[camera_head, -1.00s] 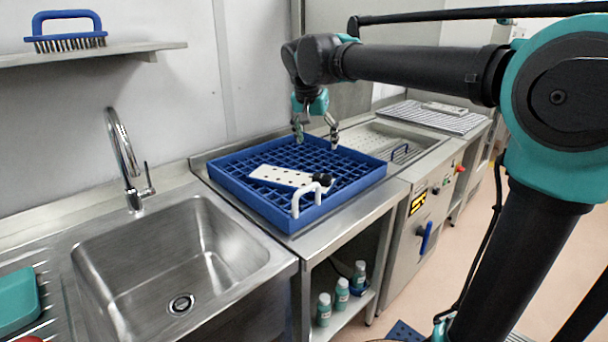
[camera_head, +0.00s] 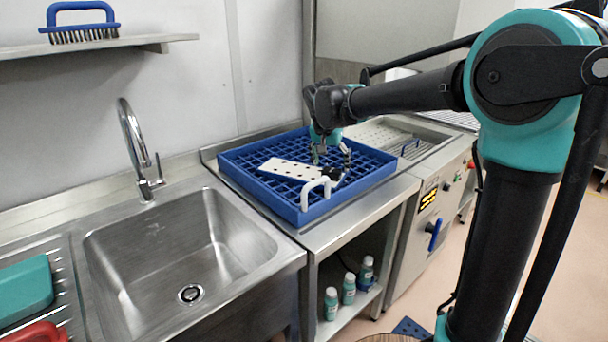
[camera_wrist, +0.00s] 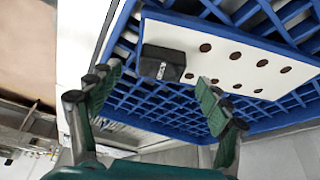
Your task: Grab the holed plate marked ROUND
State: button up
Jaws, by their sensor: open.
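A white plate with rows of dark holes (camera_head: 289,168) lies in the blue grid rack. In the wrist view the plate (camera_wrist: 225,62) has a black block-shaped handle (camera_wrist: 163,62) at its near end. No ROUND lettering is readable in either view. My gripper (camera_head: 332,158) is over the rack, close to the plate's handle end. In the wrist view its two fingers (camera_wrist: 158,88) are spread apart, with the black handle ahead of and between the tips. Nothing is between the fingers, and contact with the handle cannot be told.
The blue rack (camera_head: 262,202) has raised walls and stands on a steel counter. A steel sink (camera_head: 190,255) is to the left, a draining surface (camera_head: 380,135) to the right. Bottles (camera_head: 349,288) stand below.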

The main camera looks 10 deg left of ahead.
aim_at(332, 169)
jog(key=x, duration=0.4)
jog(key=shift+w+f, duration=0.1)
jog(key=shift+w, duration=0.2)
jog(key=c, duration=1.6)
jog(key=shift+c, duration=0.2)
